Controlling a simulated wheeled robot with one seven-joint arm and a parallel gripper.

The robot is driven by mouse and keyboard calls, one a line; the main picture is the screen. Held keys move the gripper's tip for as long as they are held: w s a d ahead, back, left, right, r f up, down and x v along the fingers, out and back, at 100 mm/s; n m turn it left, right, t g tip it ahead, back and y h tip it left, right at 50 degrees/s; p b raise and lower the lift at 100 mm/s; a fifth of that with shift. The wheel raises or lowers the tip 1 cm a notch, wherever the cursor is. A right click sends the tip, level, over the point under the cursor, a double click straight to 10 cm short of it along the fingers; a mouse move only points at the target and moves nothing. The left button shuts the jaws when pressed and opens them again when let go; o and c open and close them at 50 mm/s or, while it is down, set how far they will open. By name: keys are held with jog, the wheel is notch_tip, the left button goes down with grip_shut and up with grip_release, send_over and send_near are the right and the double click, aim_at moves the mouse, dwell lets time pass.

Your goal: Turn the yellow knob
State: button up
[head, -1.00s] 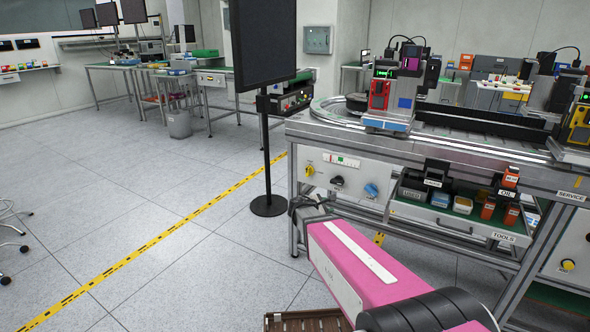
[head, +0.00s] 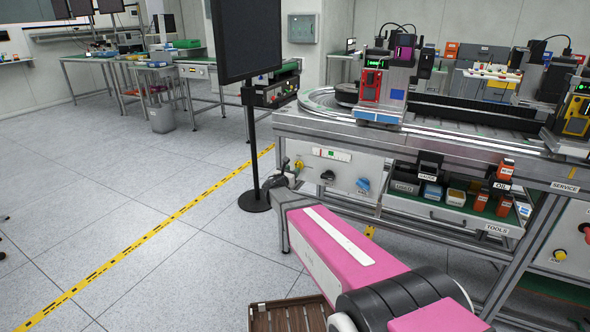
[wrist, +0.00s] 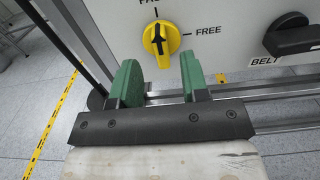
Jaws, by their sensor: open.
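The yellow knob (wrist: 161,40) with a black arrow is on the white panel (wrist: 225,15) in the wrist view. In the head view the knob (head: 299,165) is at the left end of the panel on the front of the workbench. My gripper (wrist: 158,75) is open and empty, its two green fingers apart just below the knob. The knob lies beyond the fingertips and between their lines, with no visible contact. In the head view my gripper (head: 277,182) is small and dark, close to the knob.
A black knob (wrist: 293,36) labelled BELT is to the right of the yellow one. A blue knob (head: 363,185) is further right. A monitor stand (head: 253,130) stands left of the bench. A drawer of tools (head: 450,215) is right of the panel.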

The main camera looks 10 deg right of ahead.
jog(key=shift+x, duration=1.7)
grip_shut()
jog(key=shift+s, duration=0.1)
jog(key=shift+s+d+f+m, duration=0.1)
jog(key=shift+f+m, duration=0.05)
jog(key=shift+m, duration=4.35)
jog(key=shift+s+d+f+m, duration=0.1)
jog(key=shift+f+m, duration=0.05)
jog(key=shift+m, duration=4.35)
